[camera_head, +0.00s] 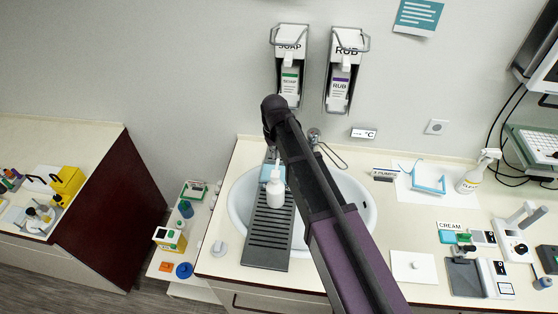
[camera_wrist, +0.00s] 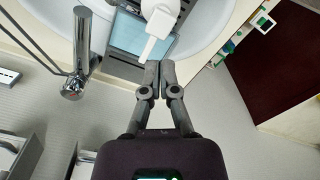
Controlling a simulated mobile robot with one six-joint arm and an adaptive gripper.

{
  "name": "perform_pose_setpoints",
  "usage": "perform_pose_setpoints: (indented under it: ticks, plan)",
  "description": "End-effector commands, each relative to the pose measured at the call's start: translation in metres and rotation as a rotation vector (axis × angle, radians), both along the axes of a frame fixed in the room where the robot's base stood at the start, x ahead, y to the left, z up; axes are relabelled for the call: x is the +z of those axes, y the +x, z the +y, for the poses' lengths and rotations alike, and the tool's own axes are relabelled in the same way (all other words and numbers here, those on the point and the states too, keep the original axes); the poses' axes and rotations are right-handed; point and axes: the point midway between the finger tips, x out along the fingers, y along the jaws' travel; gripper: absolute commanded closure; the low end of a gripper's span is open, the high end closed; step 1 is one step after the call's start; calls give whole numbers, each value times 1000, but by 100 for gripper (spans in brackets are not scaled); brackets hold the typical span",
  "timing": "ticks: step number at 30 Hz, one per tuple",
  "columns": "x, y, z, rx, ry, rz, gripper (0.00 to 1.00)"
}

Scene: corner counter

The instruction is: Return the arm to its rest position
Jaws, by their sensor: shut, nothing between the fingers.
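My gripper (camera_wrist: 153,78) shows in the wrist view, its two dark fingers together and empty. Its fingertips appear close to the nozzle of a white pump bottle (camera_wrist: 160,22); whether they touch it I cannot tell. In the head view my dark and purple arm reaches up across the sink, and the gripper itself is hidden at its far end. The white pump bottle (camera_head: 276,188) stands upright on a dark slatted rack over the sink, just left of my arm. A blue-grey pad (camera_wrist: 140,42) lies behind it.
The chrome tap (camera_wrist: 75,75) is close to the gripper. Soap (camera_head: 290,70) and rub (camera_head: 341,75) dispensers hang on the wall above the sink (camera_head: 367,213). A spray bottle (camera_head: 478,172) and small devices stand on the right counter. A gap separates the left cabinet (camera_head: 110,205).

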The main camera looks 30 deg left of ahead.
Motion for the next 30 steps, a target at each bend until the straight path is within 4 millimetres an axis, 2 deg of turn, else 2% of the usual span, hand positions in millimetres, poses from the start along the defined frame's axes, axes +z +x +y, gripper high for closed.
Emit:
perform_pose_setpoints:
  ticks: [10,16,20,30]
  plan:
    - [-1,0,-1,-1,0,0,100]
    - [-9,6,-21,-31,0,0,100]
    - [-20,14,-50,-74,0,0,100]
    - [-56,34,-156,-241,0,0,100]
